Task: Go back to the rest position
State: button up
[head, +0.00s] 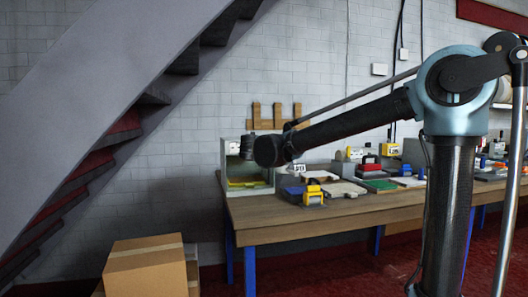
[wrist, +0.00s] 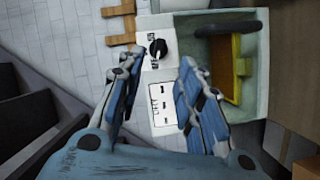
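In the wrist view my gripper (wrist: 161,64) is open, with its two blue-padded fingers apart and nothing held between them. Beyond the fingers is a white panel with a black knob (wrist: 157,48) and a label with dark slots. The panel belongs to a pale green open-fronted box (wrist: 262,70) with a yellow part (wrist: 229,68) inside. I cannot tell whether a fingertip touches the panel. In the head view the box (head: 232,147) stands at the bench's left end. My arm reaches across toward it, and its dark forearm hides my gripper there.
The wooden workbench (head: 290,219) runs right, crowded with small items, including a yellow-and-black device (head: 313,195) and a green pad (head: 381,185). Cardboard boxes (head: 146,267) stand on the floor at lower left. A sloping staircase (head: 100,90) fills the upper left. Wooden brackets (head: 276,119) hang on the wall.

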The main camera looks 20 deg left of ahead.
jog(key=shift+s+d, duration=0.1)
jog(key=shift+s, duration=0.4)
jog(key=shift+d, duration=0.1)
jog(key=d+f+m+g+h, duration=0.2)
jog(key=d+f, duration=0.2)
jog(key=d, duration=0.7)
jog(key=d+f+m+g+h, duration=0.1)
jog(key=d+f+m+h, duration=0.15)
jog(key=d, duration=0.75)
jog(key=d+f+m+g+h, duration=0.1)
jog(key=d+f+m+g, duration=0.2)
jog(key=d, duration=0.8)
jog(key=s+d+f+m+g, duration=0.5)
jog(key=s+d+f, duration=1.2)
jog(key=d, duration=0.1)
jog(key=s+f+m+g+y, duration=0.2)
jog(key=s+f+m+g, duration=0.1)
jog(key=s+f, duration=0.7)
jog(key=s, duration=0.3)
jog(key=shift+s+d+m+y, duration=0.15)
jog(key=shift+m+y, duration=0.2)
